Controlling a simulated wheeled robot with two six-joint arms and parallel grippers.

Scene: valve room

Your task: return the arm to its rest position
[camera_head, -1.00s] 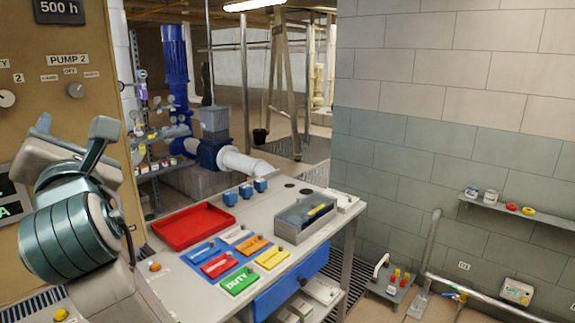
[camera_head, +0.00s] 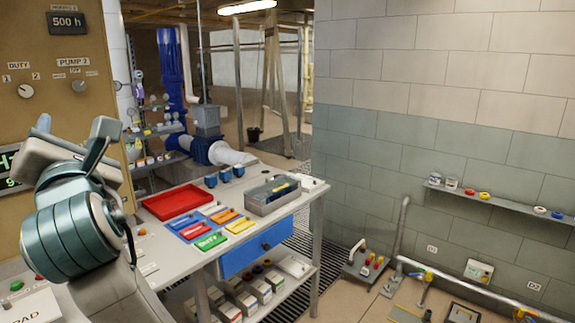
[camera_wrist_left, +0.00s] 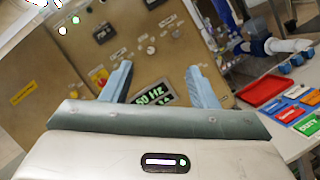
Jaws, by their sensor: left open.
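My left arm stands folded up at the left of the head view, in front of the tan control panel (camera_head: 60,110). My left gripper (camera_head: 75,140) is at its top, clear of the table and seen from the side. In the left wrist view, the two pale blue fingers of the left gripper (camera_wrist_left: 158,82) stand wide apart with nothing between them. The panel (camera_wrist_left: 60,70) and a green lit display (camera_wrist_left: 152,95) lie beyond them. My right gripper is in neither view.
A wall shelf (camera_head: 500,202) and low pipes (camera_head: 480,290) are at the right.

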